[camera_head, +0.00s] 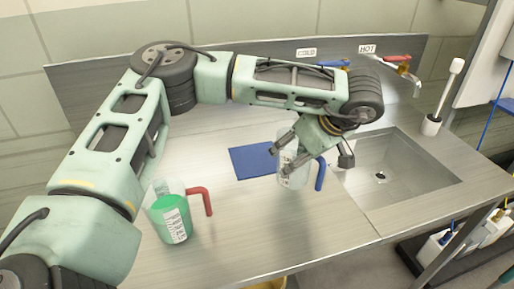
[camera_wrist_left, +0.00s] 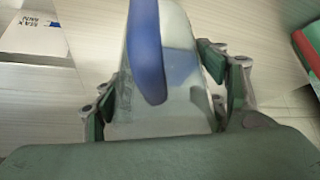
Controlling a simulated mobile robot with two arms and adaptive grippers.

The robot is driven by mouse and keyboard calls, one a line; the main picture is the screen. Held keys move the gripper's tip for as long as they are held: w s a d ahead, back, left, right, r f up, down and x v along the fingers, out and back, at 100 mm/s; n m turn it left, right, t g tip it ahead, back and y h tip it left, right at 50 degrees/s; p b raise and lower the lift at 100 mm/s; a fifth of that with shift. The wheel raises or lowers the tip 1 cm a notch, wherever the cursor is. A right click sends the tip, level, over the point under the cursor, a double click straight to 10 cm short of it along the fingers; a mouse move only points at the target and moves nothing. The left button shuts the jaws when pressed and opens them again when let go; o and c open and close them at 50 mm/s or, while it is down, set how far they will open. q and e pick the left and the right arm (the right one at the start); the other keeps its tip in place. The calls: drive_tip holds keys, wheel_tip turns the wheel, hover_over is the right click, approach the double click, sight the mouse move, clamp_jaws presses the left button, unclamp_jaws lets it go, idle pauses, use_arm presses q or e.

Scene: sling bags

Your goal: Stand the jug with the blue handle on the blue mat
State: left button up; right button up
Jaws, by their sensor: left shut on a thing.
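The clear jug with the blue handle (camera_head: 294,177) is in the head view, at the right end of the blue mat (camera_head: 247,162). Its blue handle (camera_head: 320,176) points right. My left gripper (camera_head: 308,158) is shut on this jug from above and hides much of its upper part. In the left wrist view the clear jug (camera_wrist_left: 185,68) and its blue handle (camera_wrist_left: 148,52) lie between the two fingers of my left gripper (camera_wrist_left: 165,105). I cannot tell whether the jug's base touches anything. My right gripper is not in view.
A jug with a red handle and green contents (camera_head: 174,218) stands on the counter (camera_head: 255,230) at the front left. A sink (camera_head: 395,170) is at the right, with taps (camera_head: 400,62) behind it. A white brush holder (camera_head: 432,124) stands at the far right. The mat's left part is bare.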

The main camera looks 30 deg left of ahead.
use_arm(q)
drive_tip(key=w+a+f+p, duration=0.1)
drive_tip(key=a, duration=0.3)
drive_tip(key=w+a+f+p, duration=0.1)
drive_tip(key=w+a, duration=0.1)
drive_tip(key=a, duration=0.3)
drive_tip(key=w+a+f+p, duration=0.1)
drive_tip(key=w+a, duration=0.1)
drive_tip(key=a, duration=0.3)
drive_tip(key=shift+a+p, duration=0.25)
drive_tip(key=shift+p, duration=0.05)
drive_tip(key=shift+f, duration=0.2)
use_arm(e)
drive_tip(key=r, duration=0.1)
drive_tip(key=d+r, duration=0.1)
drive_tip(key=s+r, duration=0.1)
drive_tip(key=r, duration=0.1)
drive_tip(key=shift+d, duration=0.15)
use_arm(q)
drive_tip(key=shift+f, duration=0.15)
drive_tip(key=o, duration=1.2)
drive_tip(key=shift+o, duration=0.2)
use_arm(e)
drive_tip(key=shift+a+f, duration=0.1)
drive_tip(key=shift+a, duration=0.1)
